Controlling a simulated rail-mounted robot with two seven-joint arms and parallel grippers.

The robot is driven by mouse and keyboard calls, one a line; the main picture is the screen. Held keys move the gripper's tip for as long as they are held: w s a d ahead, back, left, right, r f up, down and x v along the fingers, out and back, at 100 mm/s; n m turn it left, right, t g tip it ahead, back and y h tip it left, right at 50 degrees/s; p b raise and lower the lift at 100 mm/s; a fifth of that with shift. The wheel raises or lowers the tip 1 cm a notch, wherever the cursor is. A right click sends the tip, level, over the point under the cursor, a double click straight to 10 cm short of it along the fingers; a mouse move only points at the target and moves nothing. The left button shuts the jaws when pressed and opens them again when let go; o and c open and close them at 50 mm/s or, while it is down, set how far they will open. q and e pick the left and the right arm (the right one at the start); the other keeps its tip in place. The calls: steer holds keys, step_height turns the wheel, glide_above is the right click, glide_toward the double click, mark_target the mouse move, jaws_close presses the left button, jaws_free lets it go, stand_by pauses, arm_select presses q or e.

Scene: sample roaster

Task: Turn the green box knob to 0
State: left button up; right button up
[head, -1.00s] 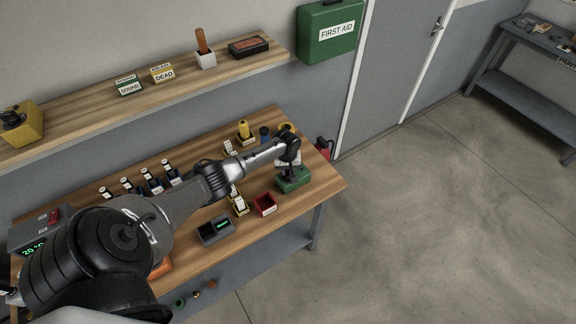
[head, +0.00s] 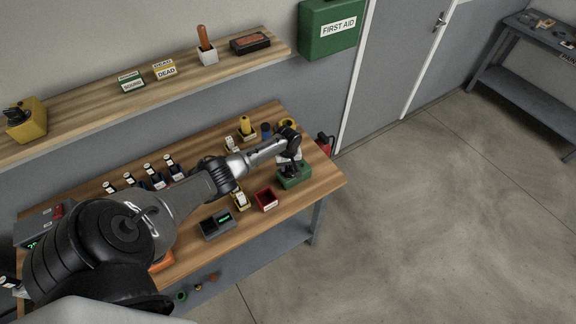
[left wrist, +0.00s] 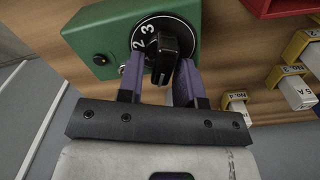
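The green box (head: 294,180) stands near the right end of the wooden bench. In the left wrist view the green box (left wrist: 95,35) fills the upper middle, with a round black dial showing a white 2 and 3. The black knob (left wrist: 165,52) sticks out from the dial. My left gripper (left wrist: 161,72) has its two purple fingers on either side of the knob. A gap shows between the left finger and the knob; the right finger overlaps the knob's edge. In the head view my left gripper (head: 289,160) is at the box, mostly hidden by its wrist.
A red tray (head: 266,200) stands just left of the box, with small labelled yellow holders (head: 240,203) beside it. A dark scale-like device (head: 217,225) lies nearer the front edge. A shelf (head: 100,103) runs above the bench. Open floor lies to the right.

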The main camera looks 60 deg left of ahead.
arm_select(q)
steer(key=shift+o, duration=0.8)
steer(key=shift+r, duration=0.25)
step_height(320, 180, up, 13)
steer(key=p, duration=0.1)
steer(key=shift+r, duration=0.15)
